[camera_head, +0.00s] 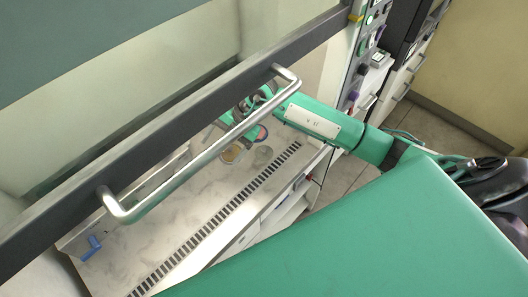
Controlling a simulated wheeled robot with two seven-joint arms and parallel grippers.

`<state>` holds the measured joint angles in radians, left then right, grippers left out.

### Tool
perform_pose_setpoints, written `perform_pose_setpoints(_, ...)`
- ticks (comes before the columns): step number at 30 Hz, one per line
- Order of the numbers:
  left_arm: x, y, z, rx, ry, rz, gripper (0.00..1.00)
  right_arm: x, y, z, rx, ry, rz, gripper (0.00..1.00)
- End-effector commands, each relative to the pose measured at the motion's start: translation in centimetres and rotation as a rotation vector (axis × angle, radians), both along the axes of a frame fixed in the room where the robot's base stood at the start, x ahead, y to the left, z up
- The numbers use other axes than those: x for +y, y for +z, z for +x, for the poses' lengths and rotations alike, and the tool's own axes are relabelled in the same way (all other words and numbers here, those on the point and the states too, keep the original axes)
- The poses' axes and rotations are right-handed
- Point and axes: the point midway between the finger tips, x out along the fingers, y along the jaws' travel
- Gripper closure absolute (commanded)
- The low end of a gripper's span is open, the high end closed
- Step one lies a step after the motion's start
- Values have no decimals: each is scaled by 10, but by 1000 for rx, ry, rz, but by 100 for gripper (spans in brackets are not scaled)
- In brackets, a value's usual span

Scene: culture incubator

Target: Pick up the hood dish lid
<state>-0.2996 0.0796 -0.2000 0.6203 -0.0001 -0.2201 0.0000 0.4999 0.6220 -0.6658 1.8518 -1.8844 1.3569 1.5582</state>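Small round dishes stand on the hood's work surface, just below the sash handle. One dish (232,153) has amber contents, and another dish (258,133) looks reddish and dark. A faint clear disc (263,155) lies beside them; I cannot tell for sure whether it is the dish lid. My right arm reaches in from the right under the sash. Its gripper (238,122) is near the dishes, partly hidden by the handle and sash frame, so its fingers are unclear. My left gripper is not in view.
The sash's metal handle (205,155) and dark frame (150,140) cross over the work area. A slotted vent strip (220,218) runs along the front edge. A small blue object (92,243) lies at the left. The surface between is mostly clear.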

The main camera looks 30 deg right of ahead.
Motion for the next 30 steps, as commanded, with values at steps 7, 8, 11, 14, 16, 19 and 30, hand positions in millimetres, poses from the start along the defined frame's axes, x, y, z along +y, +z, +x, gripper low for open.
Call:
perform_pose_setpoints(7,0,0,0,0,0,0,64,-99,-6,23,91,-154,-463,16)
perform_pose_setpoints(8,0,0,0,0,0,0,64,-108,-5,24,97,-174,-501,16)
perform_pose_setpoints(11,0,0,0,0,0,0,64,-130,-2,27,116,-223,-592,16)
perform_pose_setpoints(14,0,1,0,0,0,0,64,-139,-1,28,125,-248,-635,16)
perform_pose_setpoints(16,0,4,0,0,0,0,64,-141,-6,28,128,-254,-644,16)
perform_pose_setpoints(19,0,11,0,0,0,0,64,-141,-23,27,131,-253,-644,16)
perform_pose_setpoints(30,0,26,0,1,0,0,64,-141,-82,27,128,-251,-641,16)
